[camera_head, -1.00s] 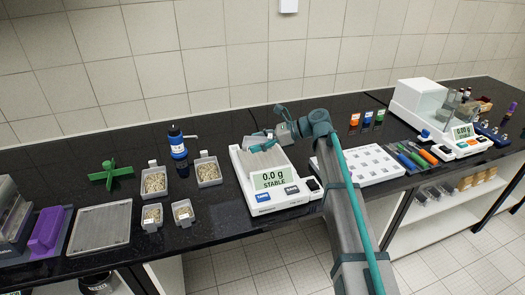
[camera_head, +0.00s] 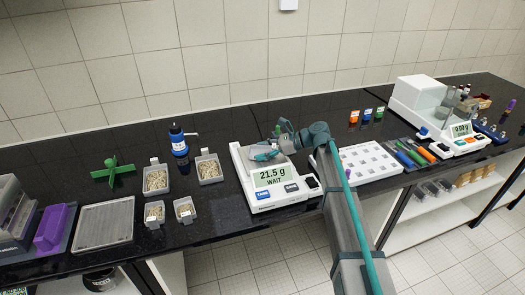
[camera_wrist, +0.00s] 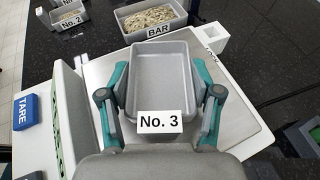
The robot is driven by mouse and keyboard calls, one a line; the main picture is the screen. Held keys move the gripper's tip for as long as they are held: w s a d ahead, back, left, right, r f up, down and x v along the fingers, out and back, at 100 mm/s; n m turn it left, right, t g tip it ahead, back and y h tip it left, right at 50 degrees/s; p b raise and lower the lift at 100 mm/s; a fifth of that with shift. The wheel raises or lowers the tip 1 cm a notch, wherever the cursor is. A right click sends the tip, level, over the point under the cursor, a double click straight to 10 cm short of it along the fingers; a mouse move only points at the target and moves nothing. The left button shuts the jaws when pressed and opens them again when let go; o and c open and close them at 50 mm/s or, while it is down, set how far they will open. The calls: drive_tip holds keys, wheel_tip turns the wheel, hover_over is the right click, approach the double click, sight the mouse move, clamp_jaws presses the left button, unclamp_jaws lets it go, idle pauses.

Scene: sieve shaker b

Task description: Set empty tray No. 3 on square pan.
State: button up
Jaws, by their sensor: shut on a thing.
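The empty grey tray No. 3 (camera_wrist: 160,65) is held between the two teal fingers of my gripper (camera_wrist: 160,85), its label facing the wrist camera. The fingers press on its left and right walls. In the wrist view the tray is over the square pan (camera_wrist: 238,108) of the balance and looks level. In the head view my gripper (camera_head: 266,152) is low over the pan and largely hides the tray. The balance display (camera_head: 271,176) reads 21.5 g, WAIT, so something bears on the pan. Contact under the tray is hidden.
Filled trays, including No. 2 (camera_wrist: 70,22) and BAR (camera_wrist: 158,20), stand beside the balance. A white rack (camera_head: 362,163) is close on the right.

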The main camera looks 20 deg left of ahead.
drive_tip(key=o, duration=0.8)
drive_tip(key=shift+f, duration=0.15)
drive_tip(key=shift+d+r, duration=0.1)
drive_tip(key=shift+r, duration=0.1)
drive_tip(key=b+v, duration=0.2)
drive_tip(key=v, duration=0.9)
drive_tip(key=shift+w+d+r, duration=0.15)
drive_tip(key=shift+d, duration=0.2)
